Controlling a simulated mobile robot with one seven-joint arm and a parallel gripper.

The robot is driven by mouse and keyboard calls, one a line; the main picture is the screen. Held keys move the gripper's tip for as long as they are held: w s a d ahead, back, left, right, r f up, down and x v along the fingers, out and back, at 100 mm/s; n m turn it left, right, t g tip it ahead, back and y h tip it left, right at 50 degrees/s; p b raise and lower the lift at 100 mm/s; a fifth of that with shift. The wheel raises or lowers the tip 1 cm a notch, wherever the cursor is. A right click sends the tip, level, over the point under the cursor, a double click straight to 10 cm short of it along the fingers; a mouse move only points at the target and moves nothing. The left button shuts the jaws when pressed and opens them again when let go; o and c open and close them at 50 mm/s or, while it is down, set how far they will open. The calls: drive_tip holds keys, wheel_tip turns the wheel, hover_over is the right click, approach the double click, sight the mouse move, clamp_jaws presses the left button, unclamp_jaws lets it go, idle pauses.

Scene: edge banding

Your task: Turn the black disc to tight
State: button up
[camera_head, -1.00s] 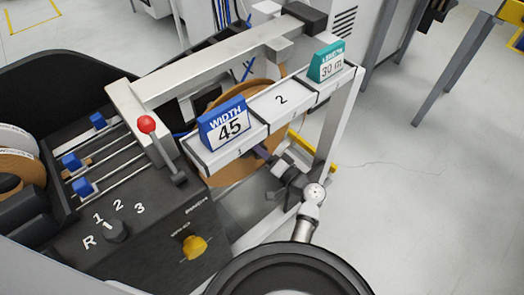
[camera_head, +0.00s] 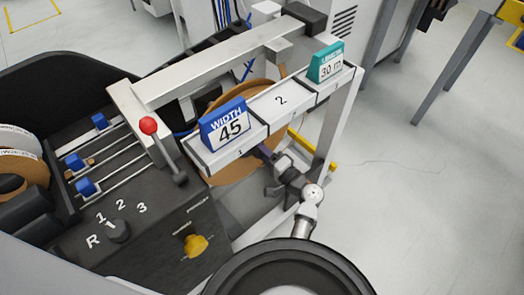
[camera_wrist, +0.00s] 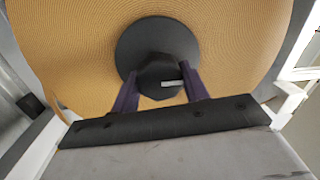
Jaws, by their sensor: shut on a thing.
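The black disc (camera_wrist: 157,44) sits at the centre of a large tan roll of edge banding (camera_wrist: 80,50) in the wrist view. A smaller dark knob (camera_wrist: 158,76) with a short pale mark stands out from its middle. My gripper (camera_wrist: 160,84) has its two purple fingers on either side of this knob, shut on it. In the head view my gripper (camera_head: 266,152) reaches in below the white shelf, against the tan roll (camera_head: 235,170). The disc is hidden there by the shelf and my arm.
The white shelf (camera_head: 283,101) above my gripper carries a blue "WIDTH 45" sign (camera_head: 225,124) and a teal "30 m" sign (camera_head: 326,63). A red-knobbed lever (camera_head: 149,126) and a yellow knob (camera_head: 195,246) are at the left. The floor at right is open.

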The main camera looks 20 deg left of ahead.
drive_tip(key=shift+r, duration=0.1)
drive_tip(key=o, duration=1)
drive_tip(key=shift+c, duration=0.2)
drive_tip(key=b+v, duration=0.2)
drive_tip(key=v, duration=1.1)
drive_tip(key=shift+s+d, duration=0.25)
drive_tip(key=shift+s, duration=0.05)
